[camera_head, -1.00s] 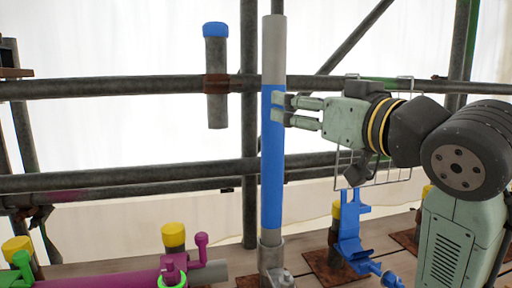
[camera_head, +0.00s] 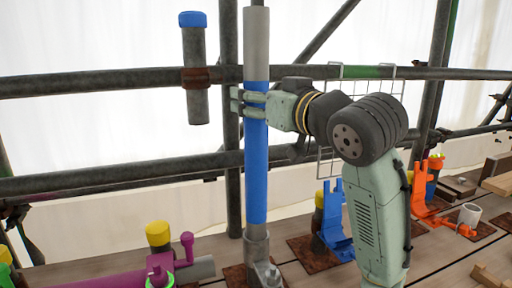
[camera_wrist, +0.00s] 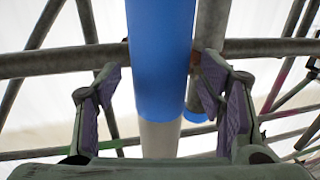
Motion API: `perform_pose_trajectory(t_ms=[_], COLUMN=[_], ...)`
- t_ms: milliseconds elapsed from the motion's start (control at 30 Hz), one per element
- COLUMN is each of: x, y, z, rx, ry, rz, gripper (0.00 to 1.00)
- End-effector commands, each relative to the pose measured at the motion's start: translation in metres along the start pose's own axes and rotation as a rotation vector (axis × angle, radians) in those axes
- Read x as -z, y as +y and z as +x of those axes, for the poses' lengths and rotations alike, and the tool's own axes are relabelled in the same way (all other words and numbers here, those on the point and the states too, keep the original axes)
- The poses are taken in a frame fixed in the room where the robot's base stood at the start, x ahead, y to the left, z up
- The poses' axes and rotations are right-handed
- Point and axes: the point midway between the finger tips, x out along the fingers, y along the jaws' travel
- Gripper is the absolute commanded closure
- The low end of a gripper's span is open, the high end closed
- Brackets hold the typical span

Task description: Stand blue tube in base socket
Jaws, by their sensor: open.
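The blue tube (camera_head: 256,160), with a grey upper end, stands upright. Its lower end is in the base socket (camera_head: 257,247), a grey collar on the deck; the collar hides how deep it sits. My gripper (camera_head: 241,102) comes level from the right at the upper part of the blue section. Its fingers are open and reach across to the tube's left edge. In the wrist view my gripper (camera_wrist: 165,100) shows its fingers apart on either side of the blue tube (camera_wrist: 160,60), with a visible gap on the left.
A short grey tube with a blue cap (camera_head: 193,20) is clamped to the horizontal rail behind, left of the tube. A blue bracket (camera_head: 334,225), a magenta pipe (camera_head: 125,274) and an orange fitting (camera_head: 424,195) are on the deck. A wire grid (camera_head: 335,115) hangs behind my arm.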

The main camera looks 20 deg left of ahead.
Motion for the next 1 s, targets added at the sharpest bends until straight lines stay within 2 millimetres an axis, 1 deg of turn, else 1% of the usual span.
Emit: perform_pose_trajectory(t_ms=[33, 100, 367, 1000], x=[0.0023, 0.0016, -0.0002, 0.0001], y=[-0.0005, -0.0003, -0.0003, -0.0003], z=[0.0062, 0.0111, 0.0133, 0.0129], rx=[0.002, 0.0, 0.0, 0.0], ry=[0.0, 0.001, 0.001, 0.001], rz=[0.001, 0.0, 0.0, 0.0], gripper=[0.37, 0.37, 0.37, 0.8])
